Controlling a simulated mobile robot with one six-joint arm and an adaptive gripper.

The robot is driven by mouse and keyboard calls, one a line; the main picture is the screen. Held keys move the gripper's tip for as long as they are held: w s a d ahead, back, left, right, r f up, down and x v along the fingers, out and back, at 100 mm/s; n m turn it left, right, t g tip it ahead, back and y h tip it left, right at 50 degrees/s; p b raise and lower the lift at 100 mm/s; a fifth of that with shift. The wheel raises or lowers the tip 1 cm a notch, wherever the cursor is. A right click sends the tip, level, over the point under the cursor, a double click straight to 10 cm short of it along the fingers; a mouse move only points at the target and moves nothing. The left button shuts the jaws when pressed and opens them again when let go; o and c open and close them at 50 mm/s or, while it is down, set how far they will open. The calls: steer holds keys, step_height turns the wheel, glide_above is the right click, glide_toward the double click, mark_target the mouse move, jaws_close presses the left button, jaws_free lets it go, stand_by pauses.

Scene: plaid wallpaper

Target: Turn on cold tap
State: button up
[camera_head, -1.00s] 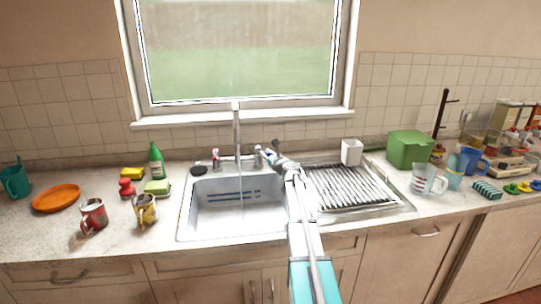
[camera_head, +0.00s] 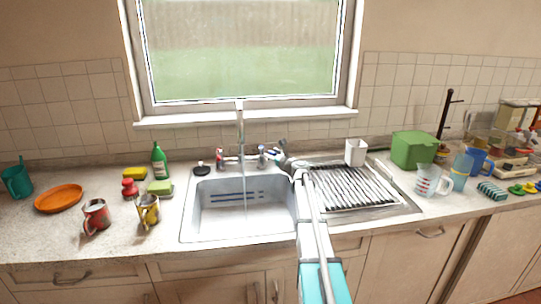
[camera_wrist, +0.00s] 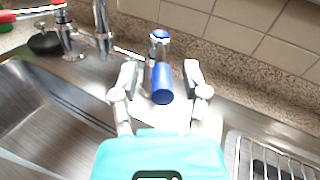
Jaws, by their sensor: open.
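The cold tap (camera_wrist: 160,40) has a chrome body with a blue cap; its blue lever (camera_wrist: 163,85) points toward me between my fingers in the wrist view. In the head view the cold tap (camera_head: 262,155) stands right of the tall spout (camera_head: 240,130), at the back of the sink (camera_head: 215,222). My gripper (camera_wrist: 161,78) is open, one finger on each side of the lever; I cannot tell whether either touches. In the head view my gripper (camera_head: 279,153) is just right of the tap. A thin pale streak like water drops from the spout into the sink.
The red-marked hot tap (camera_head: 220,157) is left of the spout. A drying rack (camera_head: 350,187) and a white cup (camera_head: 355,151) are right of my arm. A tiled wall (camera_wrist: 220,30) rises close behind the tap. Mugs and bottles stand left of the sink.

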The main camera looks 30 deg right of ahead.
steer(key=s+d, duration=0.1)
steer(key=s, duration=1.1)
steer(key=shift+d, duration=0.15)
steer(key=shift+w, duration=0.1)
stand_by(0.4)
stand_by(0.3)
